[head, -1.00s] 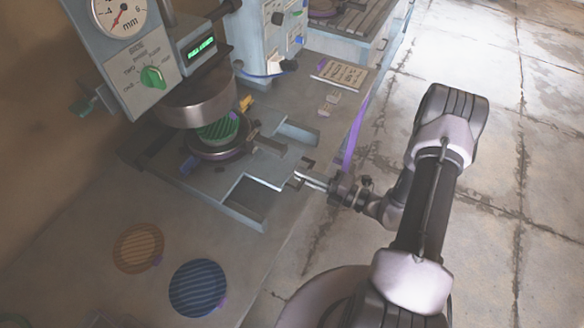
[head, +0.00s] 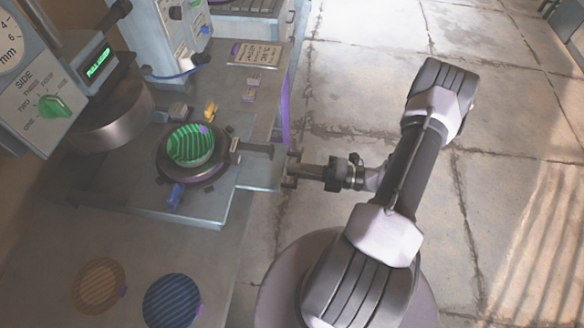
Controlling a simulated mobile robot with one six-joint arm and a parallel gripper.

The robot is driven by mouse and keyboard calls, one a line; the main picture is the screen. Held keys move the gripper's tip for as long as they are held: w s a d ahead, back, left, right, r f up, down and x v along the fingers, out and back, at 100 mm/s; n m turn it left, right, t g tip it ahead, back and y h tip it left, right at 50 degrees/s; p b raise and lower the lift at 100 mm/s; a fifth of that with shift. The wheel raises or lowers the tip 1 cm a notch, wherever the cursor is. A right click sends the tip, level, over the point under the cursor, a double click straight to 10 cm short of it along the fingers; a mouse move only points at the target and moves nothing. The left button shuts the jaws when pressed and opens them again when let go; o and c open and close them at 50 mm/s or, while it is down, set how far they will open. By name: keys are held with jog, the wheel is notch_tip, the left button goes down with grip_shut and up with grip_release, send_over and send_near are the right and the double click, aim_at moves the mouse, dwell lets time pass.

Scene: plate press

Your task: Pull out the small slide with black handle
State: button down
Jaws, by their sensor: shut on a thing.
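The small slide (head: 163,172) is a dark round carrier bearing a green striped plate (head: 190,145). It stands out to the right of the press head (head: 118,120), clear of its underside. A dark bar (head: 255,148) runs from the carrier toward the right edge of the bench. My gripper (head: 291,169) is at that edge, its two dark fingertips spaced apart, shut on the slide's black handle. The exact contact is small and hard to make out.
An orange striped disc (head: 98,286) and a blue striped disc (head: 172,301) lie on the bench in front. A green knob (head: 50,106) is on the press panel. A label plate (head: 255,54) lies behind. The floor to the right is clear.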

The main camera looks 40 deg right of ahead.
jog(key=c, duration=1.5)
grip_release()
jog(key=p+v, duration=0.2)
jog(key=v, duration=1.5)
jog(key=shift+s+d+r, duration=0.1)
jog(key=shift+s+d, duration=0.05)
